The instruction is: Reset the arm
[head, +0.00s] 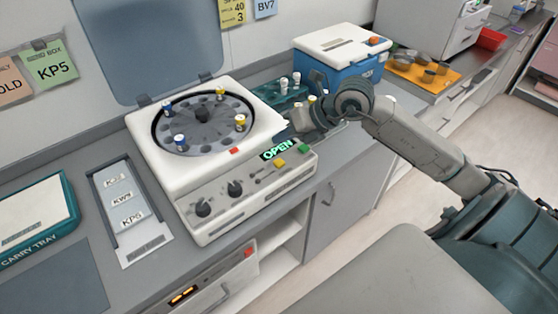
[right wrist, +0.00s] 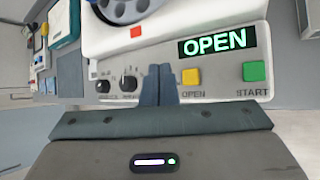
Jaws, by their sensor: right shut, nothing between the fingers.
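My right arm comes in from the right in the head view. Its gripper (head: 284,127) is beside the front right corner of the white centrifuge (head: 205,205). In the right wrist view the gripper's two fingers (right wrist: 158,72) are together, empty, in front of the centrifuge's control panel. The panel display reads OPEN (right wrist: 218,43), with a yellow button (right wrist: 191,77) and a green START button (right wrist: 255,71) to the right of the fingers. I cannot tell whether the fingers touch the panel. My left gripper is not in view.
The centrifuge lid (head: 145,45) is raised; several capped tubes stand in its rotor (head: 204,112). A teal rack with white-capped tubes (head: 296,78) and a blue cooler box (head: 340,80) are behind my gripper. A labelled holder (head: 122,210) and carry tray (head: 35,215) lie left.

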